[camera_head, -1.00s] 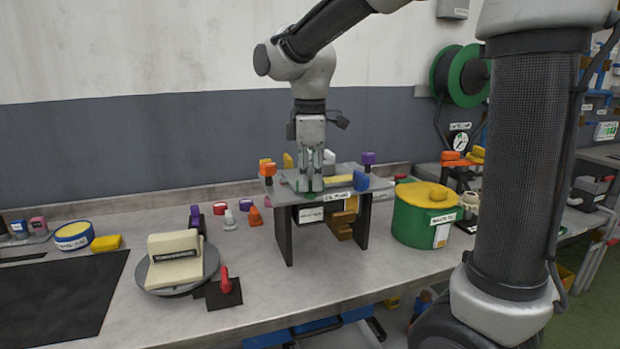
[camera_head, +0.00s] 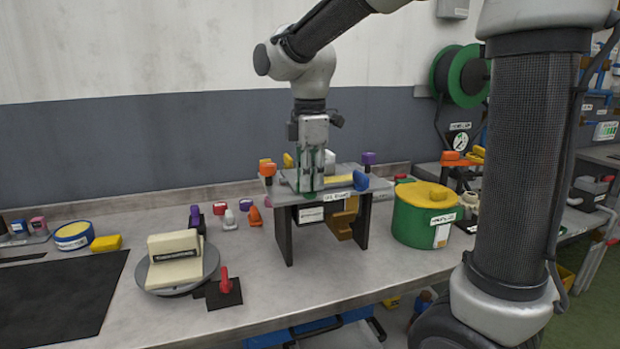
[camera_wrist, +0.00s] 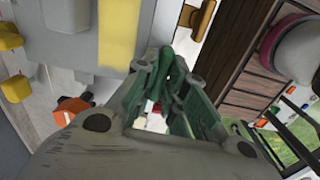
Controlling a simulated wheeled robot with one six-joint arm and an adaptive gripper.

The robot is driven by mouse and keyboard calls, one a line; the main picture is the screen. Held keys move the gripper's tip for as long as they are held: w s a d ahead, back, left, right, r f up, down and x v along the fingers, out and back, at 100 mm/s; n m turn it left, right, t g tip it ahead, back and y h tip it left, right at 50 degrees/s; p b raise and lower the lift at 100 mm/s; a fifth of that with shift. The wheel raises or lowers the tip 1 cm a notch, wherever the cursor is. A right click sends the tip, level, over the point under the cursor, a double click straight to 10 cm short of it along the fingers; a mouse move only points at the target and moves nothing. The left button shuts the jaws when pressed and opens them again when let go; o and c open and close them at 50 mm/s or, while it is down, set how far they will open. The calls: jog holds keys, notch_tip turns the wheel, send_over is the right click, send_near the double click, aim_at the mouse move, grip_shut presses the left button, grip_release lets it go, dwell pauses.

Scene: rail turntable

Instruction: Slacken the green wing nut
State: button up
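The green wing nut (camera_wrist: 168,66) shows as a dark green upright piece between my fingertips in the wrist view. In the head view it is mostly hidden by the fingers at the left part of the raised grey fixture (camera_head: 345,181). My gripper (camera_head: 312,186) points straight down onto that fixture. In the wrist view my gripper (camera_wrist: 168,80) has its two fingers drawn close together, one on each side of the green piece, and they appear to touch it. Green tints on the fingers make the exact contact hard to see.
A green drum (camera_head: 412,222) stands to the right. A turntable with a cream block (camera_head: 174,258) stands left.

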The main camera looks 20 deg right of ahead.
jog(key=o, duration=0.4)
jog(key=shift+c, duration=0.2)
notch_tip(320, 180, up, 12)
dwell(0.5)
